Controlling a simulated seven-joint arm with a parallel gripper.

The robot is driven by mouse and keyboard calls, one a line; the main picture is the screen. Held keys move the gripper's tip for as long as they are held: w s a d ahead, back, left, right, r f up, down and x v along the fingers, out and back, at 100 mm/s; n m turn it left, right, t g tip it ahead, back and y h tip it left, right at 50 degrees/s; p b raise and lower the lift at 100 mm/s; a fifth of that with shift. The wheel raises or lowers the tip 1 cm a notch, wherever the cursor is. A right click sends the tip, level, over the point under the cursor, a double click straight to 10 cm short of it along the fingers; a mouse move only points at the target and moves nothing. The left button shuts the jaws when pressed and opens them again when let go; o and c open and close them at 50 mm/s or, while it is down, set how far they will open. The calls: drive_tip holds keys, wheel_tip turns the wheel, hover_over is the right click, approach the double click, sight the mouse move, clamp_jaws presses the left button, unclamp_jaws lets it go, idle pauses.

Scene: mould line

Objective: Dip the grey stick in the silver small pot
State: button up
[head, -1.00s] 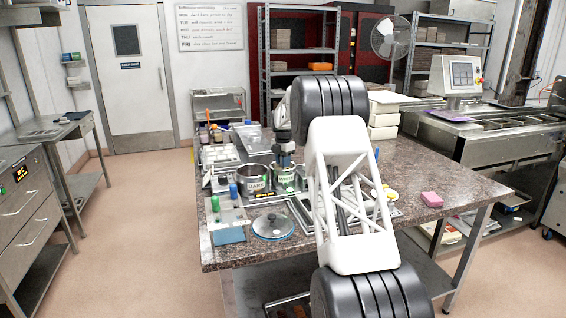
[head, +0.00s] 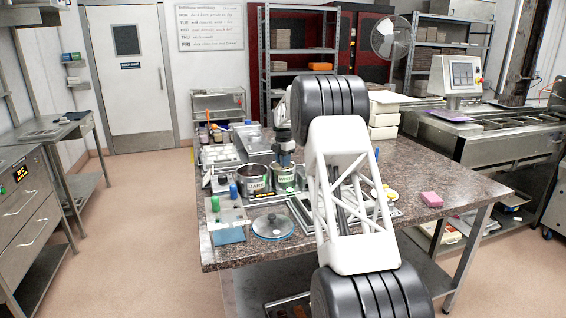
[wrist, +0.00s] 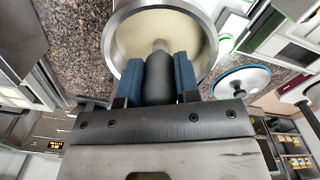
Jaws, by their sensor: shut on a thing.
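My gripper (wrist: 159,80) is shut on a dark grey stick (wrist: 160,74), held between its blue finger pads. In the wrist view the stick points into a silver pot (wrist: 112,52) holding pale cream liquid. The stick's lighter tip is over or in the liquid; I cannot tell how deep. In the head view my gripper (head: 285,158) is directly above the silver pot labelled WHITE (head: 283,184). The stick is not clear in that view.
A second silver pot labelled DARK (head: 254,185) stands close on the left. Trays and small bottles crowd the back left. A pink block (head: 432,199) sits on the clearer right side.

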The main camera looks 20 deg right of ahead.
drive_tip(key=shift+r, duration=3.45)
drive_tip(key=shift+r, duration=0.15)
drive_tip(key=shift+r, duration=1.9)
drive_tip(key=shift+a, duration=0.1)
